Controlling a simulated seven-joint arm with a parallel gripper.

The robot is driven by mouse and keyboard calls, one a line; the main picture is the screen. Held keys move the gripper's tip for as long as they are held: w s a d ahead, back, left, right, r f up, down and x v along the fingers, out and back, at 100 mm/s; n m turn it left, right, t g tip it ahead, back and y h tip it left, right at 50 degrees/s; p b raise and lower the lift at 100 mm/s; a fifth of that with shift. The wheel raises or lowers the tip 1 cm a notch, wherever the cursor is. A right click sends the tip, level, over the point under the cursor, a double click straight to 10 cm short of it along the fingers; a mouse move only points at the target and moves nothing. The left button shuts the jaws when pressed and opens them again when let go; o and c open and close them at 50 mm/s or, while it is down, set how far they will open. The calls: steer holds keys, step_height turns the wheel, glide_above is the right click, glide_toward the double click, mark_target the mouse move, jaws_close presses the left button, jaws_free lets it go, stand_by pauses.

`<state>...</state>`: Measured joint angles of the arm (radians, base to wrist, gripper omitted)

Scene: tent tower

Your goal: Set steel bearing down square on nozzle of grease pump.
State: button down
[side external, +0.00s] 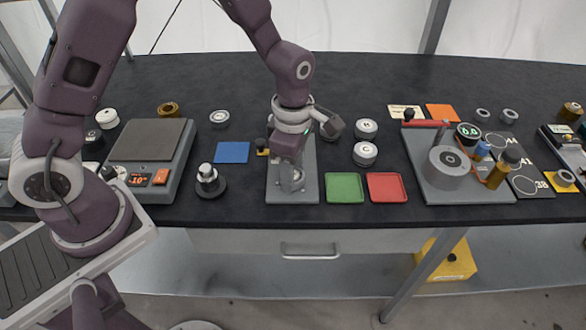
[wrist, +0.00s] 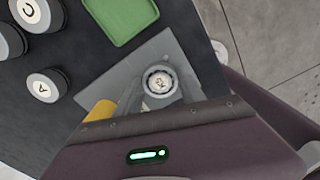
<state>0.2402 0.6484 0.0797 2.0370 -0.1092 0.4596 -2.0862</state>
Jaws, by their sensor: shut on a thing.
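My gripper (side external: 292,186) points down over a grey plate (side external: 308,160) near the front of the bench. It is shut on a pale steel ring, which I take for the steel bearing (wrist: 160,82); in the wrist view it sits between the fingertips, with a light centre. In the side view the fingers mostly hide it. The plate shows below it in the wrist view (wrist: 185,48). I cannot tell if the bearing touches anything below. I cannot clearly identify the grease pump's nozzle. A black-based stand with a silver top (side external: 209,180) stands left of the gripper.
A green tray (side external: 345,188) and red tray (side external: 387,187) lie right of the plate, a blue pad (side external: 232,152) to its left. Lettered round weights (side external: 365,153) stand behind the trays. A scale (side external: 150,150) is farther left, a red-levered device (side external: 445,168) right.

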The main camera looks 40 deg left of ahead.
steer(key=shift+f, duration=0.15)
steer(key=shift+f, duration=0.1)
steer(key=c, duration=0.7)
jaws_free()
steer(key=shift+s+f, duration=0.1)
steer(key=shift+f, duration=0.05)
step_height(320, 180, up, 13)
